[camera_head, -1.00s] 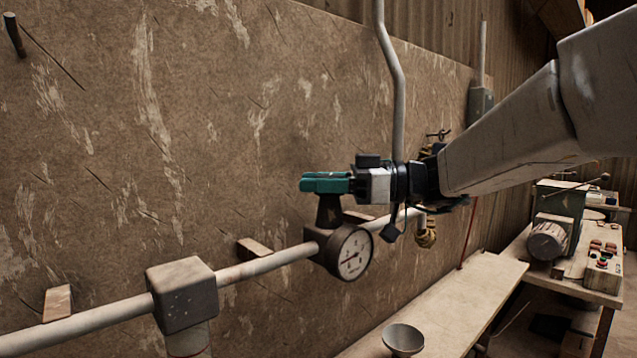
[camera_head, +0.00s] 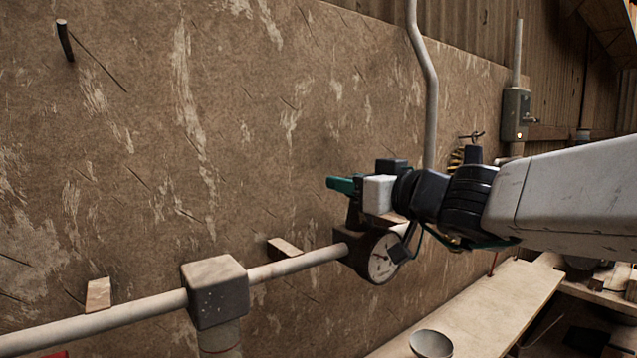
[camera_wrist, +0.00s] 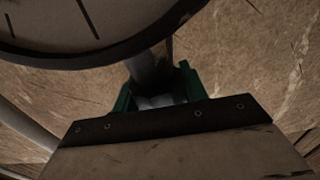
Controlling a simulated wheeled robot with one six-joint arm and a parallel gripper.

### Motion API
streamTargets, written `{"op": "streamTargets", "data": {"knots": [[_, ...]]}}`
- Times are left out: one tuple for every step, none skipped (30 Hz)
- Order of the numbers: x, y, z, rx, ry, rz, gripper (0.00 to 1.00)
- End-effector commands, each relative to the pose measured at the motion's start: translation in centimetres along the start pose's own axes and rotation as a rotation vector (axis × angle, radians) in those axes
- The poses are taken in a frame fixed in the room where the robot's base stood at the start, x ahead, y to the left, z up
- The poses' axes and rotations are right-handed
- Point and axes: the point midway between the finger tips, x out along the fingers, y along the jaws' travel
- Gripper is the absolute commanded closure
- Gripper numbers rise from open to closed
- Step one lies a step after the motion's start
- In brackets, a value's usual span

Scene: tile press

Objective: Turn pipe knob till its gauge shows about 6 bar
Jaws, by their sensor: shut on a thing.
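The pressure gauge (camera_head: 383,258) sits on the wall pipe, with a round white dial in a dark case. A dark part of my wrist covers the right of its dial, so I cannot read the needle. The wrist view shows only part of the dial (camera_wrist: 70,22), at upper left. The dark pipe knob (camera_head: 355,214) rises just above the gauge, its top hidden by my gripper. My gripper (camera_head: 341,186) has teal fingers and is shut on the knob. In the wrist view the green fingers (camera_wrist: 157,96) stand either side of a grey piece.
The pale pipe (camera_head: 120,318) runs along the brown wall through a grey square block (camera_head: 215,290). A wooden bench (camera_head: 470,315) with a grey bowl (camera_head: 432,344) stands below at right. A vertical pipe (camera_head: 429,100) rises behind my wrist.

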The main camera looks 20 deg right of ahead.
Motion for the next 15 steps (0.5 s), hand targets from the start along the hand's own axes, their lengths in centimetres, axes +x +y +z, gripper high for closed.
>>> {"op": "streamTargets", "data": {"knots": [[0.01,-0.10,0.03,0.002,0.000,0.014,0.80],[0.02,-0.07,0.05,0.001,-0.001,0.024,0.80],[0.02,-0.02,0.05,0.001,-0.001,0.035,0.80],[0.01,0.02,0.05,0.001,-0.001,0.043,0.80],[0.02,0.02,0.04,0.001,-0.001,0.049,0.80],[0.02,0.05,0.05,0.001,-0.001,0.057,0.80],[0.02,0.07,0.05,0.001,-0.001,0.062,0.80],[0.01,0.08,0.04,0.000,-0.001,0.066,0.80],[0.01,0.11,0.02,0.001,0.000,0.070,0.80],[0.01,0.13,0.02,0.001,0.000,0.073,0.80],[0.01,0.15,0.02,0.000,-0.001,0.076,0.80],[0.00,0.17,0.03,-0.001,-0.001,0.078,0.80],[0.00,0.18,0.03,-0.001,-0.001,0.079,0.80],[0.00,0.18,0.03,-0.001,-0.001,0.080,0.80],[0.00,0.19,0.03,-0.001,-0.001,0.080,0.80]]}}
